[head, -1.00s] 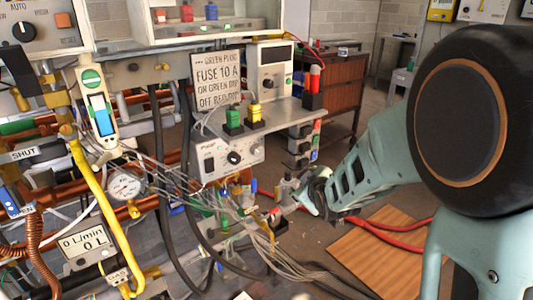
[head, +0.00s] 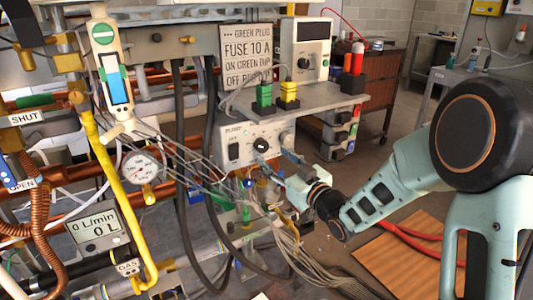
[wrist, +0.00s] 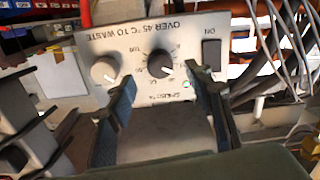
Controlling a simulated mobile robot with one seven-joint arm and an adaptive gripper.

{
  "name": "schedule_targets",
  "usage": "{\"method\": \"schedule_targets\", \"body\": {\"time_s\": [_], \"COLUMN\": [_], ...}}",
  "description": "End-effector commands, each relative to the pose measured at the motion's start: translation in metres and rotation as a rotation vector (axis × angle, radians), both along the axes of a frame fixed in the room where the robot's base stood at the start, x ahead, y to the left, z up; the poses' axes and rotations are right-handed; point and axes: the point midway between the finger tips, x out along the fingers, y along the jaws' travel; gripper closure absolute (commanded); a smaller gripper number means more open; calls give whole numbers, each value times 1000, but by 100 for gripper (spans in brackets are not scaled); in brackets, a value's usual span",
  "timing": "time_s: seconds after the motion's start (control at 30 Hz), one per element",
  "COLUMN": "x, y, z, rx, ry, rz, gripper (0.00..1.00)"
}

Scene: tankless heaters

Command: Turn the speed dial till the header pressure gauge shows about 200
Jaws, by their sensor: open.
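The pump box (head: 235,150) has a dark round dial (head: 261,145) on its front, in the middle of a printed scale. In the wrist view the panel appears upside down, with the dark dial (wrist: 160,63) ahead of my fingers. My gripper (head: 281,165) is open in front of the box. In the wrist view my gripper (wrist: 160,90) has one finger either side of the dial's line, with nothing held; contact is not visible. The round white pressure gauge (head: 141,167) hangs left of the box; its reading is too small to tell.
A pale knob (wrist: 104,70) and a dark switch (wrist: 211,52) flank the dial in the wrist view. Green and yellow plugs (head: 276,95) stand above the box. Loose cables (head: 300,262) hang below. A yellow pipe (head: 112,205) runs at left.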

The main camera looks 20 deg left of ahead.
Motion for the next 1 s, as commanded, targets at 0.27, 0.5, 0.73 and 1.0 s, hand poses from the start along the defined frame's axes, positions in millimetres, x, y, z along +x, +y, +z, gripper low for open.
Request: {"method": "schedule_targets", "body": {"time_s": [0.27, 0.5, 0.73, 1.0], "x": [27, 34, 34, 34], "y": [32, 39, 39, 39], "z": [-1, 0, 0, 0], "rx": [-1, -2, -2, -2], "ry": [-2, -1, -1, -1], "rz": [0, 0, -1, -1], "gripper": [53, 53, 56, 86]}}
